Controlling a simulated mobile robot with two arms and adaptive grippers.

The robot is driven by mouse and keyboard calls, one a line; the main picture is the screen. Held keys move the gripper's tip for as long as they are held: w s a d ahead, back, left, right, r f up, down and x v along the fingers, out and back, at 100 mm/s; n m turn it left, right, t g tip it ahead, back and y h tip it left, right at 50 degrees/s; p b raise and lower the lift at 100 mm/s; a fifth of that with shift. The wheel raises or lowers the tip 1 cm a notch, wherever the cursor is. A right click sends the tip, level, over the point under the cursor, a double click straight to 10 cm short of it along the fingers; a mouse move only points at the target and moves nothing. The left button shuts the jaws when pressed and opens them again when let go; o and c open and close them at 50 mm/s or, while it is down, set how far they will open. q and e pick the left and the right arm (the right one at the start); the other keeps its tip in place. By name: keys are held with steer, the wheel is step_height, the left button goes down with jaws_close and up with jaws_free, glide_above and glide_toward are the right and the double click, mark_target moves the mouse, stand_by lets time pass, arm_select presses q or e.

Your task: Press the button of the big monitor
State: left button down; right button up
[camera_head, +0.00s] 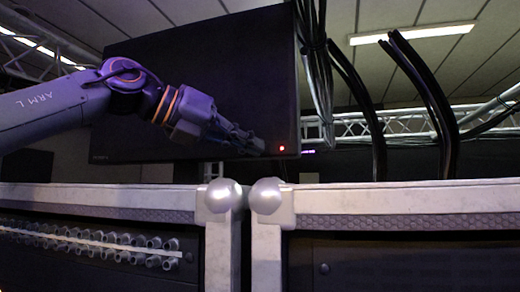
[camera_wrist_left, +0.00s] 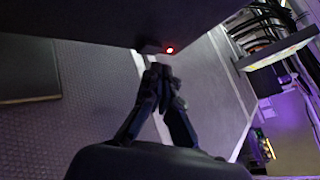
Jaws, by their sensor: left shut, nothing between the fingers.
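The big monitor (camera_head: 225,70) is a large black panel standing behind the cases in the head view. A small red light (camera_head: 282,149) glows at its lower right corner. In the left wrist view the monitor's dark underside (camera_wrist_left: 110,15) fills the top, with the red light (camera_wrist_left: 169,50) at its edge. My left gripper (camera_head: 258,148) is shut and empty, its fingertips just left of the red light. In the left wrist view the closed fingertips (camera_wrist_left: 160,72) sit a little below the light. I cannot tell whether they touch the monitor. My right gripper is not in view.
Two cases with pale metal rims, the left one (camera_head: 110,197) and the right one (camera_head: 400,200), stand in front. Black cables (camera_head: 316,75) hang right of the monitor, and thick black cables (camera_head: 425,85) rise farther right. A truss (camera_head: 400,122) runs behind.

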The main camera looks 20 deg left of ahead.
arm_select(q)
steer(key=shift+w, duration=0.85)
stand_by(1.0)
steer(key=shift+s, duration=0.1)
steer(key=shift+s+b, duration=0.3)
steer(key=shift+s, duration=0.4)
steer(key=shift+s, duration=0.1)
steer(key=shift+s+f+b, duration=0.1)
steer(key=shift+s+b, duration=0.3)
steer(key=shift+s, duration=0.2)
steer(key=shift+s+b, duration=0.45)
steer(key=shift+s, duration=1.45)
steer(key=shift+w, duration=0.1)
